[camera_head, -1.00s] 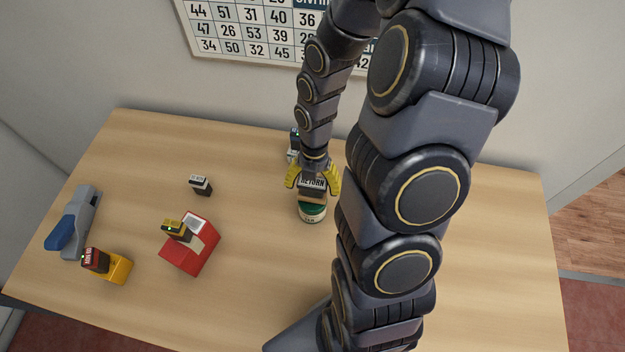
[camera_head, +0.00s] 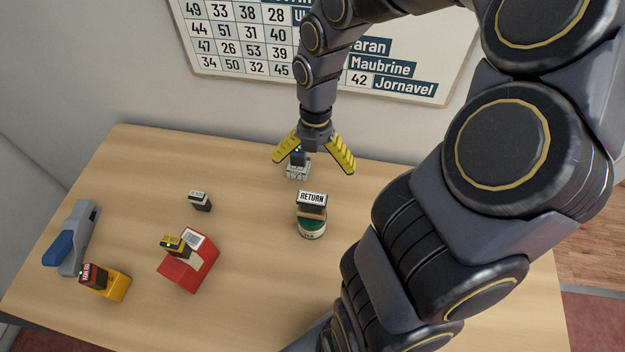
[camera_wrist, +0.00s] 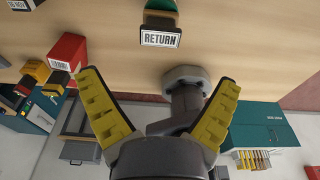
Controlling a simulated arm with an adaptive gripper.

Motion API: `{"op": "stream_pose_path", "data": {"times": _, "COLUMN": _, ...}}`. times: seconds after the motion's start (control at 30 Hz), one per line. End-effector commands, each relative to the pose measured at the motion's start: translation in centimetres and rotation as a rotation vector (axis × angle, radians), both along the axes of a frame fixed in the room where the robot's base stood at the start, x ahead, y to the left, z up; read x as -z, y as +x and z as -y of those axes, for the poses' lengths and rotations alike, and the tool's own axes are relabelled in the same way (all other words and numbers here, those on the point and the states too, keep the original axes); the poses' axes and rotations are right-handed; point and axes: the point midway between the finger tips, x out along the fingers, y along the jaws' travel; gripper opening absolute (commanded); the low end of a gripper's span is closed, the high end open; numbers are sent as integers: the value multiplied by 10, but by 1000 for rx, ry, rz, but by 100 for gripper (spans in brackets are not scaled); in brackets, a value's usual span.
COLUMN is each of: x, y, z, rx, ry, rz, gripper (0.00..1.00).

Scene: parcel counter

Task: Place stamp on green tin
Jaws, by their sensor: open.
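A stamp with a white label reading RETURN (camera_head: 311,199) stands on top of the green tin (camera_head: 311,230), near the middle of the table. The stamp also shows in the wrist view (camera_wrist: 160,37), with a bit of the green tin (camera_wrist: 162,4) behind it. My gripper (camera_head: 314,163) has yellow fingers spread wide and nothing between them that it grips. It is behind and above the tin, apart from the stamp. In the wrist view my gripper (camera_wrist: 157,80) is also open and empty.
To the left are a small dark stamp (camera_head: 200,201), a red box (camera_head: 190,266) bearing a yellow stamp, a yellow block (camera_head: 115,287) bearing a red-labelled stamp, and a grey-blue stapler (camera_head: 77,238).

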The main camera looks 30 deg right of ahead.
Motion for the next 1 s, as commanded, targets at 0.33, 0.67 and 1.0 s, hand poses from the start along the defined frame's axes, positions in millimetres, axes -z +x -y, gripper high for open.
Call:
{"op": "stream_pose_path", "data": {"times": 0.33, "x": -32, "y": -3, "z": -8, "rx": 98, "ry": -22, "rz": -16, "gripper": 92}}
{"op": "stream_pose_path", "data": {"times": 0.67, "x": -77, "y": -59, "z": -65, "rx": 970, "ry": -195, "rz": -98, "gripper": 92}}
{"op": "stream_pose_path", "data": {"times": 1.0, "x": -95, "y": -129, "z": -99, "rx": 2007, "ry": -335, "rz": -132, "gripper": 92}}
